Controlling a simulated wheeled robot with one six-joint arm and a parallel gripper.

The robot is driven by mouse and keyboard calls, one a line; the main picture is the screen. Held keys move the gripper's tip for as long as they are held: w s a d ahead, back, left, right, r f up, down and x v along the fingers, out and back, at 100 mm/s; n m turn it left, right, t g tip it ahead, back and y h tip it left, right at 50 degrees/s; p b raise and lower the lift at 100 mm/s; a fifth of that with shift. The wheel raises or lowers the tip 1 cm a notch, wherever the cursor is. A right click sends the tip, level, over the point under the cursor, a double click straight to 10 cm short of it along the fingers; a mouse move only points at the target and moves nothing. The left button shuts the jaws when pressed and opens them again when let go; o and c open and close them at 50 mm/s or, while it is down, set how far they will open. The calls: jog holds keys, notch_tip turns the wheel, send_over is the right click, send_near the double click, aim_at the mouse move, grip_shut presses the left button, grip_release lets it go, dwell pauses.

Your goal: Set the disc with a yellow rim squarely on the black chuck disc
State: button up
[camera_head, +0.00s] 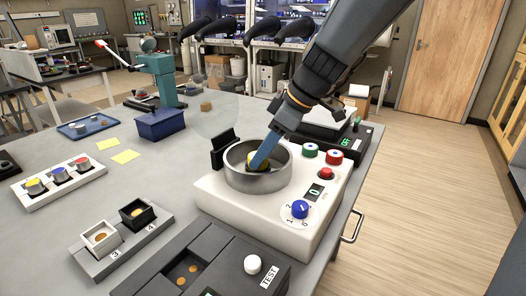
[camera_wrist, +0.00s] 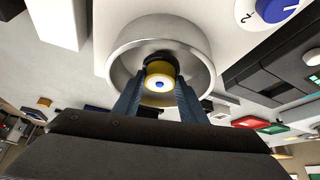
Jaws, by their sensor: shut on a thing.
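The yellow-rimmed disc (camera_wrist: 160,82) is between my gripper's two blue fingers (camera_wrist: 160,90) in the wrist view. Its face is pale with a blue dot at the centre. In the head view, my gripper (camera_head: 262,160) reaches down into the round metal bowl (camera_head: 240,182) of a white machine, and a bit of yellow (camera_head: 252,163) shows beside the fingers. The bowl wall also shows in the wrist view (camera_wrist: 120,62). A dark part behind the disc (camera_wrist: 158,56) may be the black chuck disc, mostly hidden. I cannot tell whether the disc touches it.
The bowl's metal wall surrounds my fingers closely. A black lid (camera_head: 224,148) stands up at the bowl's left. The white machine (camera_head: 270,215) carries a blue knob (camera_head: 300,209) and a red button (camera_head: 326,173). A rack (camera_head: 60,183) with coloured-top pieces is at the left.

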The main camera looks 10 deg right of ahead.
jog(key=shift+f, duration=0.25)
jog(key=o, duration=1.1)
jog(key=shift+o, duration=0.2)
jog(key=shift+r, duration=0.1)
jog(key=b+v, duration=0.1)
jog(key=v, duration=0.6)
jog(key=shift+d+r, duration=0.2)
jog(key=shift+r, duration=0.1)
jog(key=shift+s, duration=0.1)
